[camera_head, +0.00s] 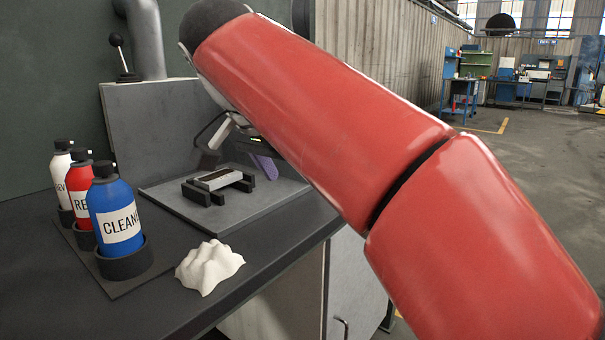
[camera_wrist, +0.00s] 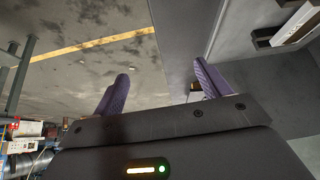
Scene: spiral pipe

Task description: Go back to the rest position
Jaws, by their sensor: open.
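My gripper (camera_wrist: 162,82) shows its two purple fingers spread apart in the wrist view, with nothing between them. The fingers lie over the bench edge, with floor beyond on the left. In the head view my gripper is mostly hidden behind my red arm; one purple finger (camera_head: 264,167) shows beside a small metal piece (camera_head: 218,179). That piece rests on black supports on a grey plate (camera_head: 180,208). It also shows at the upper right of the wrist view (camera_wrist: 295,24), apart from the fingers.
A blue bottle (camera_head: 116,212), a red bottle (camera_head: 78,190) and a white bottle (camera_head: 62,172) stand in black holders at the left of the dark bench (camera_head: 160,300). A crumpled white cloth (camera_head: 209,266) lies near the front edge. A lever (camera_head: 120,58) stands behind. Open floor lies right.

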